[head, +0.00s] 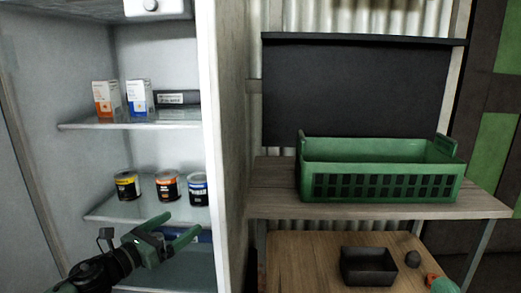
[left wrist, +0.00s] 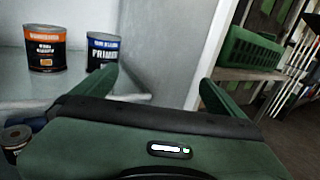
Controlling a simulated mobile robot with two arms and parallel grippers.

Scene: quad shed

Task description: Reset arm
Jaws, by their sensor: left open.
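My left gripper (head: 181,224) is at the lower left of the head view, in front of the cabinet's lower part and below the shelf with the cans. Its two green fingers are spread, with nothing between them. In the left wrist view the open fingers (left wrist: 158,78) point toward the cabinet's side wall, with an orange-labelled can (left wrist: 46,48) and a blue-labelled can (left wrist: 102,50) beyond to the left. My right gripper cannot be made out in either view.
The white cabinet (head: 207,75) holds yellow, orange (head: 168,186) and blue cans, with two boxes (head: 139,97) above. A green crate (head: 380,184) stands on a wooden shelf to the right. Below are a black tray (head: 368,266) and a partly cut-off green-and-orange object (head: 440,284).

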